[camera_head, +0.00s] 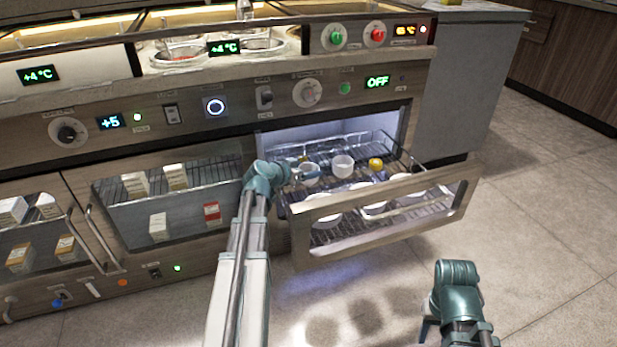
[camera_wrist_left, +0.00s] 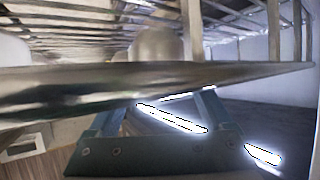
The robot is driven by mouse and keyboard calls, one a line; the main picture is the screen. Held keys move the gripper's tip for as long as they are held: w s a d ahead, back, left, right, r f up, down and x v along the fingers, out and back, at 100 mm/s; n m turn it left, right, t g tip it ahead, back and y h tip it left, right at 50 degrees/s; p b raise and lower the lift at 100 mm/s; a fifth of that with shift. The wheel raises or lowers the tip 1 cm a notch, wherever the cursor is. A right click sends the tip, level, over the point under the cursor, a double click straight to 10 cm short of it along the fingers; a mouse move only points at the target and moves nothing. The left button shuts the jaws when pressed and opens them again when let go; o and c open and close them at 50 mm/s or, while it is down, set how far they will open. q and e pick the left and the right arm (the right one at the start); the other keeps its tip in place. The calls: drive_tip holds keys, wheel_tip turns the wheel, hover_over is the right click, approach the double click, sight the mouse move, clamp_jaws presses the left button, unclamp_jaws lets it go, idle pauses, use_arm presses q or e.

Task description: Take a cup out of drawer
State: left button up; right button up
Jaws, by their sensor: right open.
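White cups stand in the pulled-out glass-front drawer (camera_head: 325,240). One cup (camera_head: 309,178) is close to my left gripper (camera_head: 301,172), and another cup (camera_head: 343,166) stands to its right. In the left wrist view a pale rounded cup (camera_wrist_left: 155,45) shows behind a metal bar (camera_wrist_left: 120,92). My left gripper (camera_wrist_left: 165,108) has its fingers apart below the bar; their tips are hidden, and I cannot tell whether they touch the cup. My right gripper (camera_head: 430,325) is open, over the floor right of the drawer, and only partly visible.
The drawer has wire racks with white bowls (camera_head: 373,208) and a small yellow item (camera_head: 376,164). The counter front with knobs (camera_head: 308,93) rises above the opening. Closed glass-front compartments (camera_head: 155,195) hold cartons at the left. The floor (camera_head: 545,220) at the right is clear.

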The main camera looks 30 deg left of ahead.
use_arm(q)
drive_tip(key=c, duration=0.5)
drive_tip(key=shift+r, duration=0.15)
drive_tip(key=shift+c, duration=0.2)
wheel_tip(320, 180, up, 10)
drive_tip(key=p, duration=1)
